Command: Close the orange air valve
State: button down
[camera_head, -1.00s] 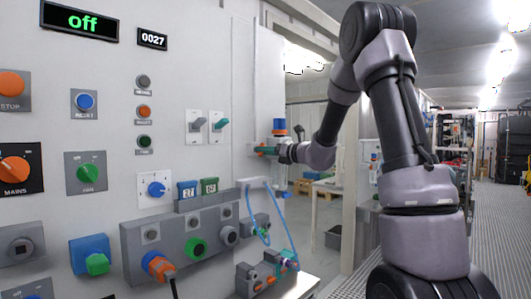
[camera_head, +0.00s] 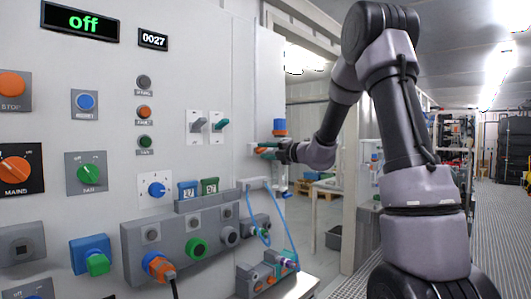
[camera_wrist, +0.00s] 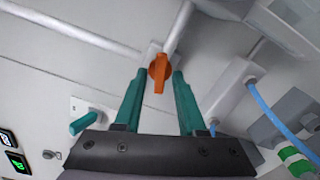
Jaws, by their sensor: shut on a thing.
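The orange air valve handle (camera_wrist: 159,70) sits on a small white mount on the wall panel. In the wrist view it lies between the tips of my gripper's two teal fingers (camera_wrist: 160,80), its lever pointing down the picture toward the palm. My gripper is shut on it. In the head view, my gripper (camera_head: 267,150) is at the right edge of the panel, below a blue and orange fitting (camera_head: 279,127). The handle is small and partly covered by the fingers there.
Two lever switches (camera_head: 222,124) are on the panel left of my gripper. A blue hose (camera_head: 279,208) hangs from a white box (camera_head: 254,183) below it. A pale pipe (camera_wrist: 182,18) rises from the valve. A doorway opens to the right.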

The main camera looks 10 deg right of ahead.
jog(key=shift+d+m, duration=0.1)
jog(key=shift+m, duration=1.6)
jog(key=c, duration=0.9)
grip_release()
jog(key=shift+o, duration=0.2)
jog(key=v, duration=1)
jog(key=shift+s+d, duration=0.2)
jog(key=shift+s, duration=0.15)
